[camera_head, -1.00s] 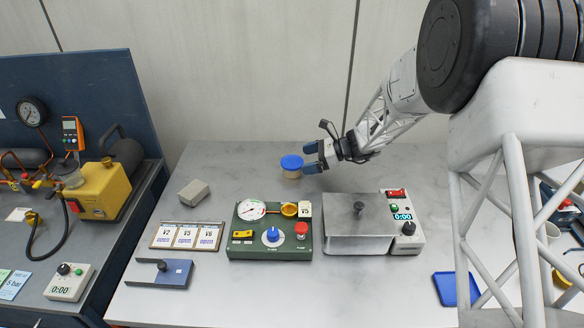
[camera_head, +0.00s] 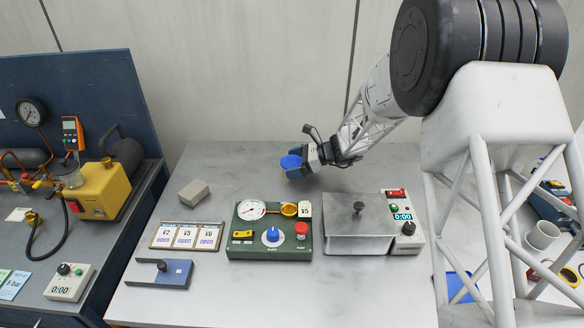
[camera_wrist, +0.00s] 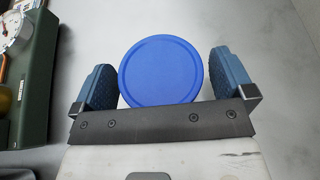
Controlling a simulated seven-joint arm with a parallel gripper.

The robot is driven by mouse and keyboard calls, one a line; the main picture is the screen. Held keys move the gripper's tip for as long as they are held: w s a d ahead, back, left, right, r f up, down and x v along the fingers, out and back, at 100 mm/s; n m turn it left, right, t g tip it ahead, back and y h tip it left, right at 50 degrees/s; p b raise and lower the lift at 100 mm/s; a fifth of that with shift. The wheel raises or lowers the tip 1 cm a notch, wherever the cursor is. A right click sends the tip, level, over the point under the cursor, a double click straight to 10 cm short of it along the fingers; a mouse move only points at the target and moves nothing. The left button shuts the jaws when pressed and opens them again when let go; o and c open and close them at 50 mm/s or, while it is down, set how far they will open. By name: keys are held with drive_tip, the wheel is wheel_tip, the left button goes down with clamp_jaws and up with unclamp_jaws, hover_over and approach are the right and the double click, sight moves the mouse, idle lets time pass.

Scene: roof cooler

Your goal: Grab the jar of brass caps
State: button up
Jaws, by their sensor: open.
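The jar shows by its round blue lid (camera_head: 291,162) at the back of the metal table, left of the middle. My gripper (camera_head: 293,168) is at the jar, coming from the right, with its blue fingers open around it. In the wrist view the lid (camera_wrist: 161,70) lies between the two finger pads (camera_wrist: 160,85), close to the palm plate. A narrow gap shows between the lid and the right finger; the left finger is very near the lid. The jar's body and the caps inside are hidden under the lid and behind the fingers.
A green control box (camera_head: 270,245) with a gauge and knobs stands in front of the jar. A metal-lidded unit (camera_head: 358,228) is to its right. A small grey box (camera_head: 194,193) and a card rack (camera_head: 187,236) are at left. The table around the jar is clear.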

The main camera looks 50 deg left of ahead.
drive_tip(key=shift+s+a, duration=0.1)
drive_tip(key=shift+s, duration=0.05)
idle(0.4)
drive_tip(key=c, duration=0.9)
